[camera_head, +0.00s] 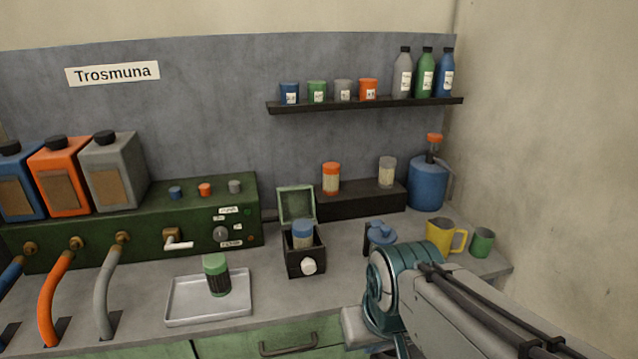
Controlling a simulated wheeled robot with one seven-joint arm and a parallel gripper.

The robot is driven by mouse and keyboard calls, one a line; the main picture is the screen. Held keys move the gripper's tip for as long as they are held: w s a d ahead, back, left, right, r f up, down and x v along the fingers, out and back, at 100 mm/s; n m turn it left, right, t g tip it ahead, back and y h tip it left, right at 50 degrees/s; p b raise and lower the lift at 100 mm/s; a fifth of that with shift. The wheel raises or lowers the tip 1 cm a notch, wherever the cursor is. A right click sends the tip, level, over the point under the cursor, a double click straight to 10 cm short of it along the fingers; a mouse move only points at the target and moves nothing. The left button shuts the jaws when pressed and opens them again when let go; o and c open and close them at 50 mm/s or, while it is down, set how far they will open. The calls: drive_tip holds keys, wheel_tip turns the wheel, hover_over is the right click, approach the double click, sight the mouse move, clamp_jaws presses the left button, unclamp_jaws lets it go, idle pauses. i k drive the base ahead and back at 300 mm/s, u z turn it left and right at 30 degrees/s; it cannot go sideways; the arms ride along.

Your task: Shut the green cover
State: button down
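The green cover (296,204) stands open and upright at the back of a small black box (306,263) in the middle of the counter. The box has a round white knob on its front. A jar with a blue cap (302,232) stands inside the box and rises above its rim. My arm comes in from the lower right, with its teal joint to the right of the box and nearer to me. I cannot make out my gripper's fingers, and nothing of mine visibly touches the cover.
A metal tray (209,306) with a green-capped jar (216,275) lies left of the box. A dark green machine (130,228) stands behind the tray. Right of the box are a small blue item (381,232), a yellow jug (439,236) and a green cup (482,242). A dark ledge (350,202) stands behind.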

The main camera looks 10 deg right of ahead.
sight(295, 202)
drive_tip(key=z, duration=0.3)
drive_tip(key=i, duration=1.2)
drive_tip(key=u, duration=0.4)
